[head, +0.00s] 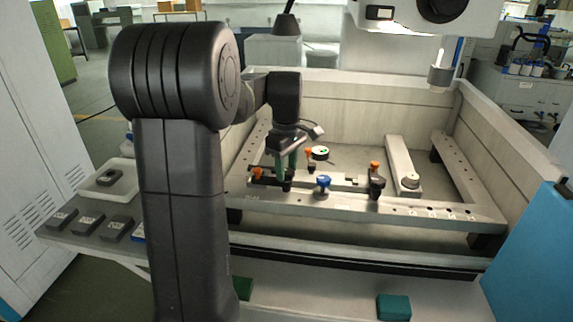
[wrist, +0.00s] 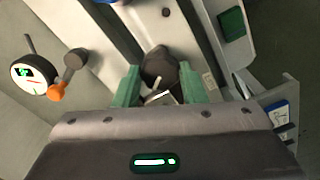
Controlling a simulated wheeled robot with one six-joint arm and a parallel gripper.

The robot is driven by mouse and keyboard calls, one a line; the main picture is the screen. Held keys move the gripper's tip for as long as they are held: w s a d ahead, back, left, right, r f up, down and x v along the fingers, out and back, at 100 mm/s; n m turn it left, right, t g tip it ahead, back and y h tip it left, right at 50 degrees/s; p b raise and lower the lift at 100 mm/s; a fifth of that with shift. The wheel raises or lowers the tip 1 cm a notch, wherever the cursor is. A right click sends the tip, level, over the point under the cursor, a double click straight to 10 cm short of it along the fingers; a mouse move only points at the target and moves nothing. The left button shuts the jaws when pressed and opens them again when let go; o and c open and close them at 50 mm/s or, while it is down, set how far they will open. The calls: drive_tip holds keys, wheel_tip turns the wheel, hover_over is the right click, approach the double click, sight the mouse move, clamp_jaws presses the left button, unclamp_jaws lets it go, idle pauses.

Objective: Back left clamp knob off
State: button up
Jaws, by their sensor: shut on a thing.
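My gripper (head: 287,170), with green fingers, is lowered over the left part of the fixture inside the tank. In the wrist view my gripper (wrist: 159,86) is shut on a dark round clamp knob (wrist: 158,62), one finger on each side. A pale metal piece shows just below that knob. In the head view a dark knob (head: 286,186) shows at the fingertips, partly hidden. An orange-topped part (head: 257,173) is just left of it. I cannot tell whether the held knob is lifted.
A blue knob (head: 323,183) and a dark knob (head: 377,186) stand to the right on the front rail. A round dial gauge (head: 320,153) is behind, near my gripper. The tank walls (head: 380,100) surround the fixture. A pale tray (head: 100,190) stands on the left shelf.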

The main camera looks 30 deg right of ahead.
sight(286, 171)
drive_tip(key=n+p, duration=0.2)
drive_tip(key=n, duration=0.3)
drive_tip(key=shift+r+p, duration=0.1)
drive_tip(key=shift+p, duration=0.2)
drive_tip(key=shift+n+p, duration=0.7)
drive_tip(key=shift+n, duration=1.6)
drive_tip(key=o, duration=1)
wheel_tip(286, 171, up, 14)
drive_tip(key=shift+f, duration=0.2)
wheel_tip(286, 171, down, 14)
drive_tip(key=shift+r, duration=0.1)
